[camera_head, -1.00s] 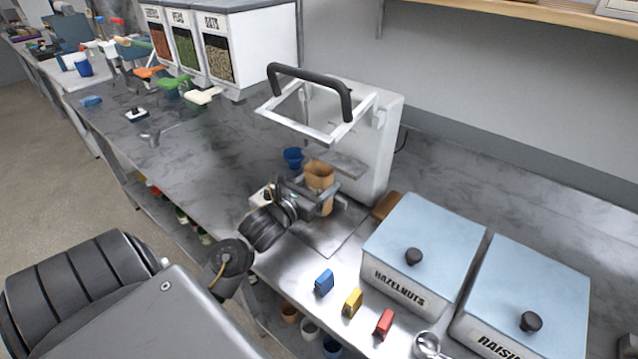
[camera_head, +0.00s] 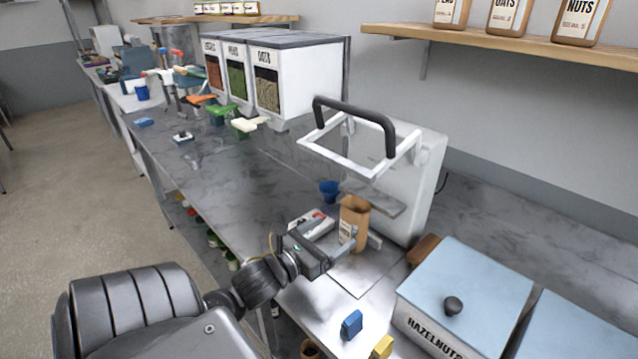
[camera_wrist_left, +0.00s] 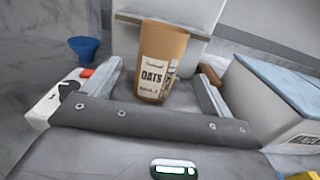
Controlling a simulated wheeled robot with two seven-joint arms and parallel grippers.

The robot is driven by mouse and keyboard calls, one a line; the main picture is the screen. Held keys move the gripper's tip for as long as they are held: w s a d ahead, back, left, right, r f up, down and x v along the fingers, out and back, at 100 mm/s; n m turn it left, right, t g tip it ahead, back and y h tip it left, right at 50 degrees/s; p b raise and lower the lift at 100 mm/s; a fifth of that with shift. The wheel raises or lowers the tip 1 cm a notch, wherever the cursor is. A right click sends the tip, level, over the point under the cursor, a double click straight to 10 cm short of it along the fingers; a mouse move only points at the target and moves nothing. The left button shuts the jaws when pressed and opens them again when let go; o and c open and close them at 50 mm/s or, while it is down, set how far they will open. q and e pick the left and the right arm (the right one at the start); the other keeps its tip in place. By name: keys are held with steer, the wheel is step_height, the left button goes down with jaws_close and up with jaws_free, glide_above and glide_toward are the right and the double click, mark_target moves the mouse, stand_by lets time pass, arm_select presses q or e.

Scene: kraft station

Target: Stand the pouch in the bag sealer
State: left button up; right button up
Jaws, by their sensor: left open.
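The brown paper pouch (camera_head: 354,220) stands upright at the front of the bag sealer (camera_head: 408,190), by its grey shelf. Its OATS label faces my left wrist view (camera_wrist_left: 155,72). The sealer has a white body and a raised white frame with a black handle. My left gripper (camera_head: 352,246) is open in front of the pouch. In the left wrist view its two fingers (camera_wrist_left: 160,88) lie apart on either side of the pouch, with gaps between them and it. My right gripper is not in view.
A blue cup (camera_head: 329,190) and a white box with a red part (camera_head: 312,222) are left of the pouch. A hazelnuts bin (camera_head: 462,290) is to the right. Blue (camera_head: 351,324) and yellow (camera_head: 383,346) blocks lie near the front edge. Dispensers (camera_head: 300,75) stand behind.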

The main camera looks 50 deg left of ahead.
arm_select(q)
steer(key=shift+s+d, duration=0.1)
steer(key=shift+s, duration=1.7)
steer(key=shift+w, duration=0.1)
